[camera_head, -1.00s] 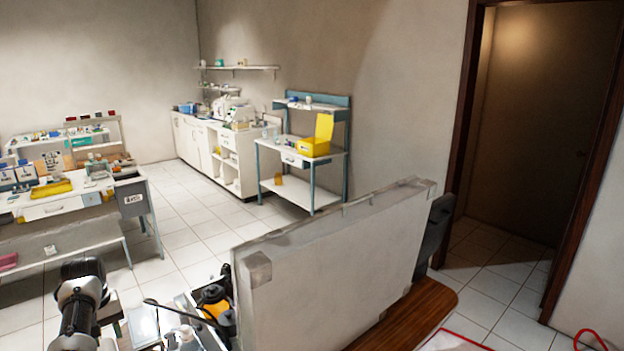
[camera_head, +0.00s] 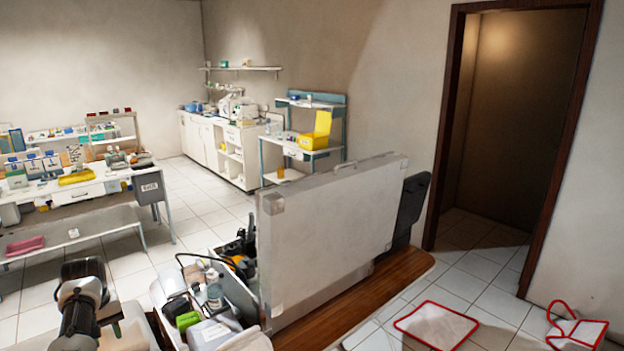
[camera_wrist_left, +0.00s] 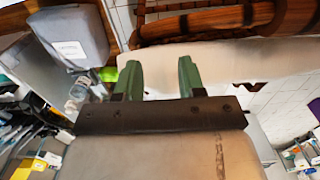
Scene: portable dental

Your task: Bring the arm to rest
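My left arm (camera_head: 82,300), white and black, stands at the lower left of the head view, left of the open case; its fingertips cannot be made out there. In the left wrist view my left gripper (camera_wrist_left: 158,80) shows two green fingers spread apart on a dark bar. Nothing is held between them; a pale surface lies behind the gap. My right arm and gripper are not in view.
An open case with a raised grey lid (camera_head: 335,235) stands on a wooden top (camera_head: 345,310); bottles and tools fill it. A red-edged cloth (camera_head: 437,325) lies at lower right. A cluttered bench (camera_head: 115,185) stands left. Tiled floor lies open between.

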